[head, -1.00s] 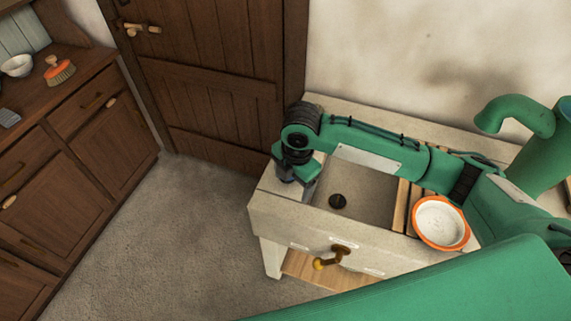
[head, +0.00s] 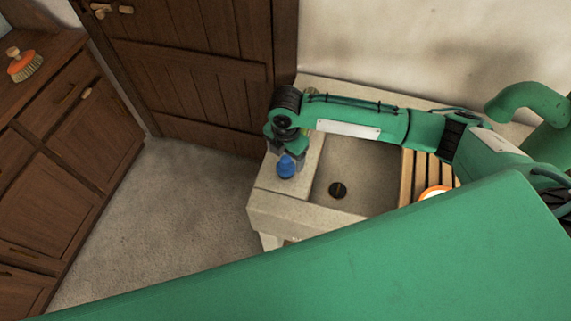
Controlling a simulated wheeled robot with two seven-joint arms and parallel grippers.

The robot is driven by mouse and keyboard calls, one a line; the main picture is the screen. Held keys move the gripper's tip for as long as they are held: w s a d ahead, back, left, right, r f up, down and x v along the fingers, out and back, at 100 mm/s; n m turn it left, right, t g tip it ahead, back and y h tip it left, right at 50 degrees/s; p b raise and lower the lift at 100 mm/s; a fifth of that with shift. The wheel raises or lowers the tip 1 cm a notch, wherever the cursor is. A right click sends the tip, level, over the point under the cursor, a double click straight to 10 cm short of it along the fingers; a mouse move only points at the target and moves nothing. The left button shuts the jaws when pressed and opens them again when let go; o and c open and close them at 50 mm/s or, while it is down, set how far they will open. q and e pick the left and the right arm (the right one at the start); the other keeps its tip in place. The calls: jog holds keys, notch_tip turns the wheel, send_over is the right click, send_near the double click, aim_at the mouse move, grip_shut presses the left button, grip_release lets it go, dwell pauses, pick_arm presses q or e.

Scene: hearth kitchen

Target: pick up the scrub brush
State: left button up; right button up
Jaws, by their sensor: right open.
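The scrub brush (head: 24,66), with an orange back, a wooden knob and pale bristles, lies on the top of the dark wooden cabinet at the far left. My right gripper (head: 288,154) is far to the right of it, over the left ledge of the stone sink, pointing down. It is open, though its fingers are mostly hidden under the wrist. A small blue object (head: 286,167) shows just below this gripper; I cannot tell whether they touch. My left gripper is not in view.
The stone sink (head: 360,180) has a dark drain and a slatted wooden rack (head: 423,178). An orange-rimmed bowl (head: 434,191) is partly hidden. A wooden door (head: 190,60) stands behind. Bare floor (head: 165,210) lies between the wooden cabinet (head: 75,110) and sink.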

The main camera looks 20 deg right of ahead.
aim_at(286, 166)
notch_tip(286, 166, down, 2)
jog(key=shift+f+p, duration=0.25)
jog(key=shift+p, duration=0.5)
notch_tip(286, 166, down, 2)
jog(key=shift+f, duration=0.4)
jog(key=c, duration=0.9)
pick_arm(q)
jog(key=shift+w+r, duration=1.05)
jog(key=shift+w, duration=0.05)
pick_arm(e)
jog(key=shift+c, duration=0.8)
